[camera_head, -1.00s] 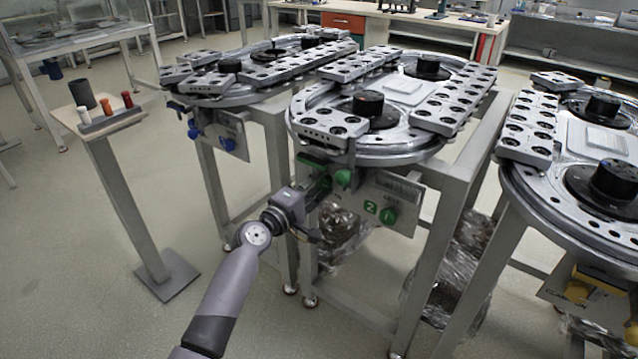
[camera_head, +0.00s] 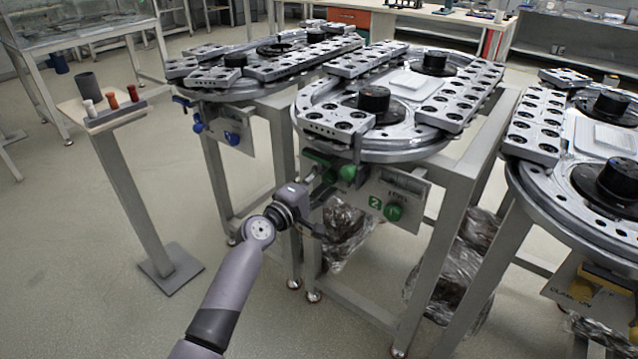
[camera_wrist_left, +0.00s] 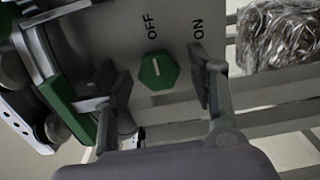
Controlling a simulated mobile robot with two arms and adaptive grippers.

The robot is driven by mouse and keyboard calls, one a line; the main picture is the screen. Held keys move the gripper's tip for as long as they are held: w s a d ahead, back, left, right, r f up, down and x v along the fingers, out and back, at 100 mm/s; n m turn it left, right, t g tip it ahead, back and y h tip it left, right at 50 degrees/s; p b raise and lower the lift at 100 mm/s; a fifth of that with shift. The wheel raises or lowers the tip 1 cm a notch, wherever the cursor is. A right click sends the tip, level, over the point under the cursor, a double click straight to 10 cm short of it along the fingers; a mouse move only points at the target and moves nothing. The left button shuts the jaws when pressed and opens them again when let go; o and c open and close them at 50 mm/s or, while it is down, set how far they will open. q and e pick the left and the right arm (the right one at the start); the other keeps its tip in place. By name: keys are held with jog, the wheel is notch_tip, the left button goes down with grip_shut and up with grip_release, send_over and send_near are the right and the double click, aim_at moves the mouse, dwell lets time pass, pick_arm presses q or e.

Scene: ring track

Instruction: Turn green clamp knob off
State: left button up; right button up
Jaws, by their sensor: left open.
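The green clamp knob (camera_wrist_left: 158,72) is a small faceted knob with a pale line on its face, on a grey panel marked OFF and ON in the left wrist view. My left gripper (camera_wrist_left: 160,88) is open, with one finger on each side of the knob and visible gaps to both. In the head view, my left gripper (camera_head: 317,200) is at the front of the middle ring table, just left of a green knob (camera_head: 347,173). My right gripper is not in view.
A green lever part (camera_wrist_left: 68,110) is close to the left finger in the wrist view. Another green knob (camera_head: 393,212) is on the panel's lower right. Blue knobs (camera_head: 232,138) are on the left table. A post stand (camera_head: 130,120) is farther left.

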pick_arm(q)
jog(key=v, duration=1.2)
jog(key=shift+f, duration=0.15)
